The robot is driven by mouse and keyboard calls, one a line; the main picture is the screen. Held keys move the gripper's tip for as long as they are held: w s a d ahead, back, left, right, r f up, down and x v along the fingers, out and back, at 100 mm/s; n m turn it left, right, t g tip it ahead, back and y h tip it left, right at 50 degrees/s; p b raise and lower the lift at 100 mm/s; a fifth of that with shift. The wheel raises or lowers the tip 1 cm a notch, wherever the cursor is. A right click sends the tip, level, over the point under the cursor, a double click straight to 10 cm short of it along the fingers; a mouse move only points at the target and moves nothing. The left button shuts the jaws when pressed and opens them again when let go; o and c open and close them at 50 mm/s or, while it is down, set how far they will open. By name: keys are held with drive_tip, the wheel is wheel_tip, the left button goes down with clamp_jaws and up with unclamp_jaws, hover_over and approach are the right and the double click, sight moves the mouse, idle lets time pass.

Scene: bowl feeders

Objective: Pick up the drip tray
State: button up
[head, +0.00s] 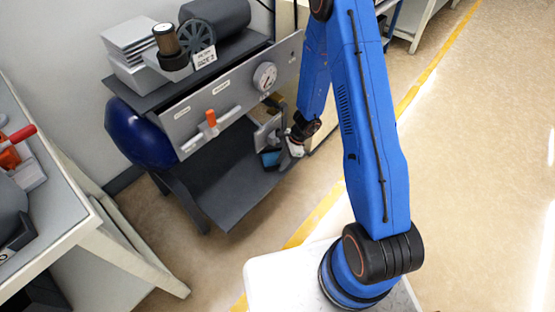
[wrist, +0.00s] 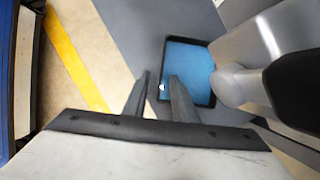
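The drip tray (wrist: 190,62) is a shallow tray with a blue inside and a dark rim, on the dark lower shelf in the wrist view. It also shows, small and partly hidden, in the head view (head: 270,158). My gripper (wrist: 160,76) is open, with a gap between its two fingers. In the wrist view the right finger overlaps the tray's near left part and the left finger lies outside its left edge. I cannot tell whether either finger touches it. In the head view my gripper (head: 296,146) is just right of the tray.
A grey metal fitting (wrist: 240,70) stands close to the tray's right. A workbench (head: 60,215) stands at left.

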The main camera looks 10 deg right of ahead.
drive_tip(key=shift+f, duration=0.1)
clamp_jaws()
